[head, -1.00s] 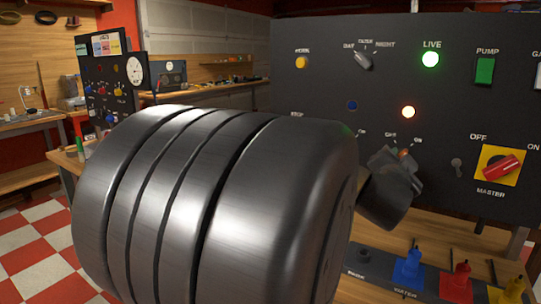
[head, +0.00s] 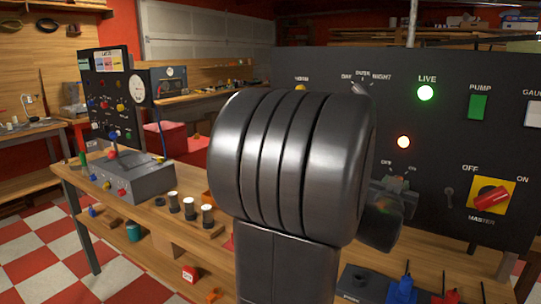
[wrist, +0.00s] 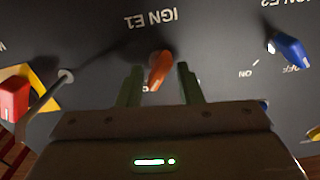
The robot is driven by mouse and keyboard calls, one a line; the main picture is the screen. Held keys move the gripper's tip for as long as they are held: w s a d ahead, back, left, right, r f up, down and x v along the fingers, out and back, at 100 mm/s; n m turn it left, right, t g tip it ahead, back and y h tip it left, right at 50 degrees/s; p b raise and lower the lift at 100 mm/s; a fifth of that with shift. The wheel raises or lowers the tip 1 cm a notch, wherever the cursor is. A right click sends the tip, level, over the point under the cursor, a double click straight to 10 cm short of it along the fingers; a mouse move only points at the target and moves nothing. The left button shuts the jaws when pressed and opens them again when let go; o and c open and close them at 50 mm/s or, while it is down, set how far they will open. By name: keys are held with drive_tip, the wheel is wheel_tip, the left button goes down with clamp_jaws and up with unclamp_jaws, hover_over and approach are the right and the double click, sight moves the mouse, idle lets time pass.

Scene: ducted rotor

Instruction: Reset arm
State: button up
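My gripper (wrist: 158,82) is open, with its two fingers apart in the wrist view. An orange switch lever (wrist: 158,70), below an upside-down "IGN E1" label, shows between and beyond the fingers. I cannot tell how far it is from them, and they are not closed on it. In the head view my gripper (head: 383,220) is a dark shape in front of the lower part of the black panel (head: 440,150). Its fingertips are hard to make out there. My thick dark arm hides the panel's left part.
A blue knob (wrist: 289,50) and a metal toggle (wrist: 66,76) flank the gripper.

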drive_tip(key=n+p, duration=0.3)
drive_tip(key=p, duration=0.1)
drive_tip(key=n+p, duration=0.3)
drive_tip(key=p, duration=0.2)
drive_tip(key=shift+r+n, duration=0.2)
drive_tip(key=shift+n, duration=0.2)
drive_tip(key=n+p, duration=0.2)
drive_tip(key=p, duration=0.1)
drive_tip(key=shift+a+f, duration=0.1)
drive_tip(key=shift+f, duration=0.1)
